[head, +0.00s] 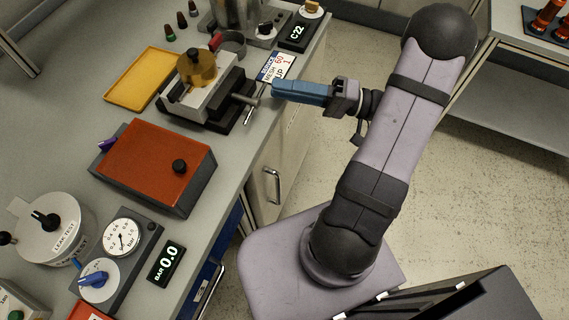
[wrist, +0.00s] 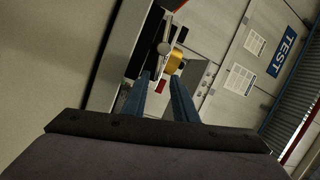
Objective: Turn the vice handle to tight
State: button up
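The vice (head: 212,98) stands on the bench with a brass cylinder (head: 196,68) at its top. Its handle (head: 248,112) is a thin metal bar crossing the screw at the vice's right end, near the bench edge. My gripper (head: 272,89), with long blue fingers, reaches in from the right and its tips are close to the handle. In the wrist view the fingers (wrist: 160,76) are apart with nothing between them. The handle's hub (wrist: 164,48) shows just beyond the tips, with the brass cylinder (wrist: 175,62) behind it. I cannot tell whether a finger touches the bar.
A white label plate (head: 277,67) lies behind my fingers at the bench edge. A yellow tray (head: 143,80) lies left of the vice. A red-topped box (head: 157,165) stands in front of it. The space right of the bench edge, above the floor, holds my arm.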

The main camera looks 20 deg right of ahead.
jog(key=s+a+r+g+p, duration=0.1)
jog(key=s+a+g+p, duration=0.1)
jog(key=s+a+r+n+g+h+p, duration=0.1)
jog(key=s+a+r+g+p, duration=0.1)
jog(key=a+g, duration=0.1)
jog(key=s+a+r+n+g+p, duration=0.1)
jog(key=a+g+p, duration=0.1)
jog(key=shift+s+a+r+g+h, duration=0.2)
jog(key=shift+s+a+g+h, duration=0.1)
jog(key=shift+s+g, duration=0.1)
jog(key=s+f+g+h+p, duration=0.1)
jog(key=s+f+g+h, duration=0.3)
jog(key=s+f+h, duration=0.4)
jog(key=s+h, duration=0.1)
jog(key=h, duration=0.2)
jog(key=shift+s+d+f+g+h, duration=0.2)
jog(key=shift+d+f+g+h, duration=0.1)
jog(key=shift+d+h, duration=0.1)
